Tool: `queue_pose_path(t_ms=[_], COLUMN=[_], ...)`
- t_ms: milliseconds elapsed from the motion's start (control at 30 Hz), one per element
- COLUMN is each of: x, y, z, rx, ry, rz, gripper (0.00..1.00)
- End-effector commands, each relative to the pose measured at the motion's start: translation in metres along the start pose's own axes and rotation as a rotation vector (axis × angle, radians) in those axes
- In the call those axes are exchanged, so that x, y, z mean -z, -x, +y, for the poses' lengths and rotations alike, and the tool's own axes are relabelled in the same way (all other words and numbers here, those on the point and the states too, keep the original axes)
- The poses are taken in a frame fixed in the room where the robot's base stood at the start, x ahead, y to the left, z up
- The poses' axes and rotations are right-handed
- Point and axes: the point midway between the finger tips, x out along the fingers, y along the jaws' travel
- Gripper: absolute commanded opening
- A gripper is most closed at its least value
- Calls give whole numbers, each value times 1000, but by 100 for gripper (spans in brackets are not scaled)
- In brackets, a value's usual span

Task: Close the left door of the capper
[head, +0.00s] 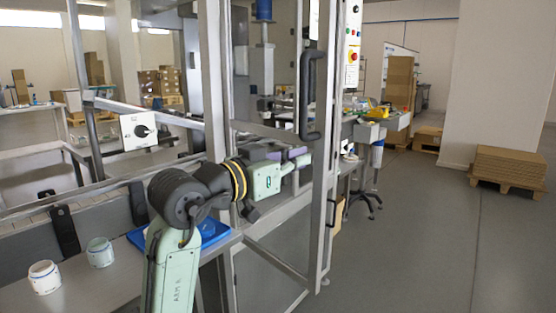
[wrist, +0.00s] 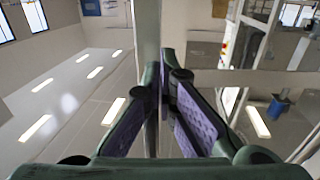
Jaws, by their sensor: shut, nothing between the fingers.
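The capper is a tall metal-framed machine with clear panels; its front post (head: 214,80) stands in the middle of the head view. A glazed door with a metal frame (head: 325,190) and a long black handle (head: 308,95) stands right of that post. It appears swung out toward the aisle; how far is hard to tell. My gripper (head: 306,159) is shut and empty, below the handle and close to the door frame; contact cannot be told. In the wrist view my gripper (wrist: 169,62) shows purple pads, with a metal upright (wrist: 147,35) just beyond the fingertips.
A blue tray (head: 212,232) lies near my arm. A control panel (head: 352,45) is behind the door.

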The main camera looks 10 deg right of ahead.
Motion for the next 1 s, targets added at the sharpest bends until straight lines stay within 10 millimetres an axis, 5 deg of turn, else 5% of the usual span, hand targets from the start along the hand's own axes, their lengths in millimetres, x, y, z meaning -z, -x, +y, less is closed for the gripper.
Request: queue_pose_path(t_ms=[733, 1000], x=[0, 1], y=[-24, -67], z=[1, 5], rx=[18, 139], ry=[0, -1], rz=[0, -1], gripper=[0, 0])
